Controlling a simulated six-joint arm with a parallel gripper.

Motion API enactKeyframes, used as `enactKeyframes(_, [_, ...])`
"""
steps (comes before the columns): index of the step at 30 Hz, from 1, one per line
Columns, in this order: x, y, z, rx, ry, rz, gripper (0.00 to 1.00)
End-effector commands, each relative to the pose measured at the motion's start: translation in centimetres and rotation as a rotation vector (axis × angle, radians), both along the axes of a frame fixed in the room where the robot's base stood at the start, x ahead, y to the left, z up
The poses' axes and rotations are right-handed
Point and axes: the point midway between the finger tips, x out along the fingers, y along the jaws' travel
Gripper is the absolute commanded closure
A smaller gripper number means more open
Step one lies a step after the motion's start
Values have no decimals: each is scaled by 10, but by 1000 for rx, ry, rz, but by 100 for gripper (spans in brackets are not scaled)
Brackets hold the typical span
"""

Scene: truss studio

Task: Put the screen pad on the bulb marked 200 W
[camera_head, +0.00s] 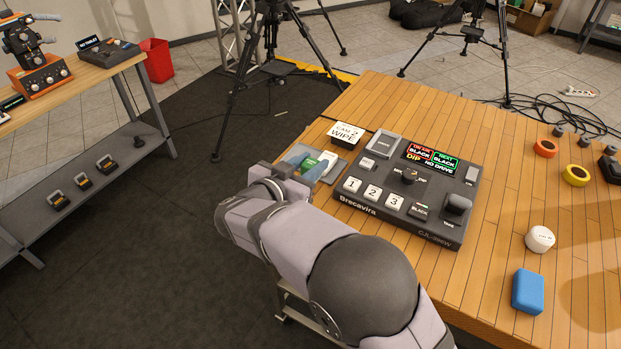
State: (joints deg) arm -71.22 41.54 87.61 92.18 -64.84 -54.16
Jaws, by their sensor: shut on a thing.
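I cannot pick out a screen pad for certain, nor a bulb with a readable 200 W mark. A grey tray (296,152) at the table's left edge holds a green piece (312,167) and a white piece (327,160) with small lettering I cannot read. A white round piece (540,239) with unclear black print stands at the right. A blue block (527,292) lies below it. My arm reaches from the lower right to the tray's near side. Its wrist hides the fingers, so my gripper and anything in it do not show.
A dark switcher console (452,222) with lit screens fills the table's middle. An orange ring (545,148) and a yellow ring (576,175) lie at the right. The wood at the back centre is clear.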

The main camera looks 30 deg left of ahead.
Motion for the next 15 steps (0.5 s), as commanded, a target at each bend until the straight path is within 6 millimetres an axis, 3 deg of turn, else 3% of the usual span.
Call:
enactKeyframes(6, [0, 0, 23, 2, -1, -1, 96])
enactKeyframes(15, [2, -1, 28, 0, 0, -4, 96])
